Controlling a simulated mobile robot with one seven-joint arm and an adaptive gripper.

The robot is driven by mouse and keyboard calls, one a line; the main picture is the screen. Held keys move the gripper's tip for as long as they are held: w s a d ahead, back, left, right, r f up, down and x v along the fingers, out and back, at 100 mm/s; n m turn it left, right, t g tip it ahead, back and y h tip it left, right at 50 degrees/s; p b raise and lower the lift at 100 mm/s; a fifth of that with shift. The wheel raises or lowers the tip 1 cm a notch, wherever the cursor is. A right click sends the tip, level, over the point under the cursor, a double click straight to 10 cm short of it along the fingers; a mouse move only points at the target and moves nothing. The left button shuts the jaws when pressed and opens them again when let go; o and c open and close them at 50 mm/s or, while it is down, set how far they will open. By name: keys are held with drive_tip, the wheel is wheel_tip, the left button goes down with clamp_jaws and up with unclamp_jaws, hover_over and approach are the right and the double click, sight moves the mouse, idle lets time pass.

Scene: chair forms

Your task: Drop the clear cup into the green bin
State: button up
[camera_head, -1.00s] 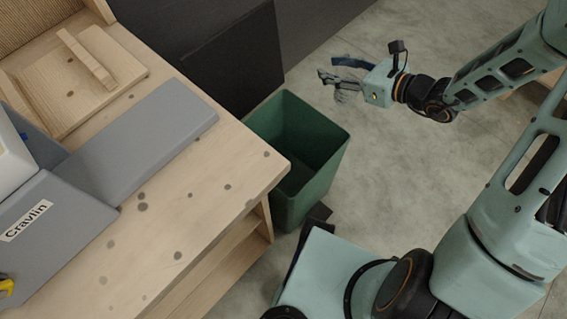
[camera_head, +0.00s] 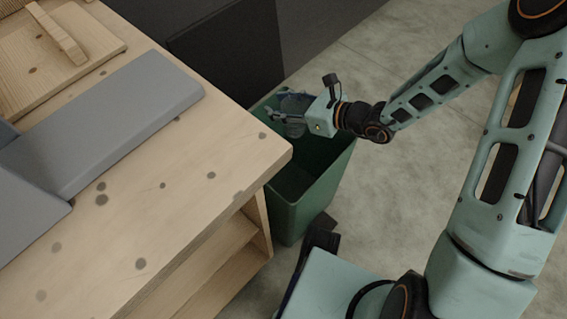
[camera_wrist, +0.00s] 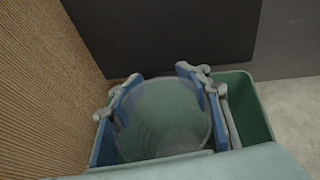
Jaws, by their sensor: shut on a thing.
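The clear cup (camera_wrist: 163,118) is see-through and sits between the two blue-padded fingers of my gripper (camera_wrist: 158,90) in the wrist view. In the head view my gripper (camera_head: 283,118) is shut on the cup (camera_head: 294,103), which shows only faintly there. The green bin (camera_head: 318,198) stands on the floor beside the wooden table. My gripper and the cup are over the far part of the bin's opening. In the wrist view the bin's green wall (camera_wrist: 246,105) shows behind and to the right of the fingers. The cup's exact height above the rim is hard to tell.
A wooden table (camera_head: 215,160) with a grey panel (camera_head: 125,120) and a wooden board (camera_head: 75,65) lies left of the bin. A dark panel (camera_head: 225,55) stands behind the bin. Open grey floor (camera_head: 400,190) lies to the right.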

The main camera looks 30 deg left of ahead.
wheel_tip(320, 180, down, 2)
drive_tip(key=shift+f+b, duration=0.1)
drive_tip(key=shift+b, duration=0.4)
drive_tip(key=o, duration=0.9)
drive_tip(key=shift+o, duration=0.2)
drive_tip(key=v, duration=1.2)
